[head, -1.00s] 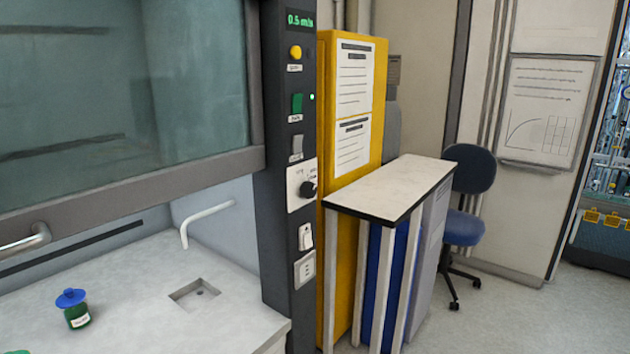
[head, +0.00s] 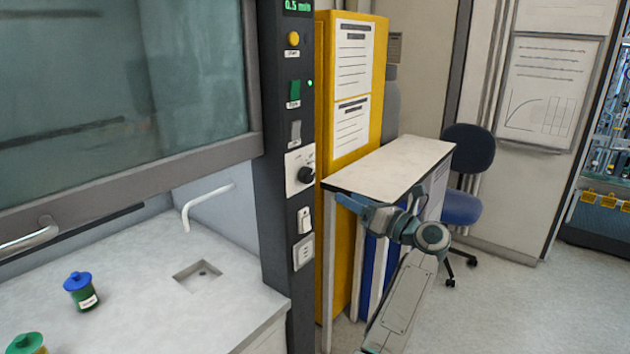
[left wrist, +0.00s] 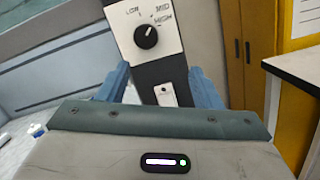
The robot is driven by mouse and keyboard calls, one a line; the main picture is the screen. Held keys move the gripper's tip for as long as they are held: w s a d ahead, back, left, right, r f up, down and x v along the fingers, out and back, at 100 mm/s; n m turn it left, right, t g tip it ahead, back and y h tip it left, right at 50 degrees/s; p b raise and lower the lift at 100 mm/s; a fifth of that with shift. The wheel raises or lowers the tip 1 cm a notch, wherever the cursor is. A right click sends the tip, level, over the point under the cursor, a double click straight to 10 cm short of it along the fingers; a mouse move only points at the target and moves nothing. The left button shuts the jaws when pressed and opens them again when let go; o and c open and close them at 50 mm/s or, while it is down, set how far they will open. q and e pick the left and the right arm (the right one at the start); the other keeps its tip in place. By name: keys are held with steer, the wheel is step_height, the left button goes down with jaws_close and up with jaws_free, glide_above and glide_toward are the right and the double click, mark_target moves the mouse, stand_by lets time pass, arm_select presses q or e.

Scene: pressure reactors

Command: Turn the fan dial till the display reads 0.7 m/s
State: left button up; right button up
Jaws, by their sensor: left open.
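The fan dial (head: 306,174) is a black knob on a white plate on the dark fume hood post. In the left wrist view the dial (left wrist: 146,37) has LOW, MID and HIGH marks, and its white line appears to slant up and right. The green display (head: 298,6), partly cut off at the top, reads 0.5 m/s. My left gripper (head: 354,203) is right of and below the dial in the head view, apart from it. In the left wrist view its blue fingers (left wrist: 160,84) are spread and empty, with the dial ahead beyond them. My right gripper is not in view.
A yellow cabinet (head: 346,185) and a white-topped side table (head: 395,162) stand right of the post. The sash (head: 130,178) hangs over the bench (head: 150,320), which has lidded jars and a sink. A white rocker switch (head: 303,220) sits below the dial.

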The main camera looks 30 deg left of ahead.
mark_target(310, 177)
arm_select(q)
steer(key=a+r+n+p, duration=0.1)
steer(key=a, duration=0.2)
steer(key=a+r+n+g+h+p, duration=0.1)
steer(key=a+p, duration=0.1)
steer(key=a, duration=0.1)
steer(key=a+r+p, duration=0.1)
steer(key=a+p, duration=0.1)
steer(key=a, duration=0.1)
steer(key=shift+s+a+r+n+g+h, duration=0.3)
steer(key=shift+s+n, duration=0.05)
steer(key=shift+n, duration=0.05)
steer(key=shift+w+a+f, duration=0.1)
steer(key=shift+a+f, duration=0.05)
steer(key=shift+a, duration=0.35)
steer(key=c, duration=1)
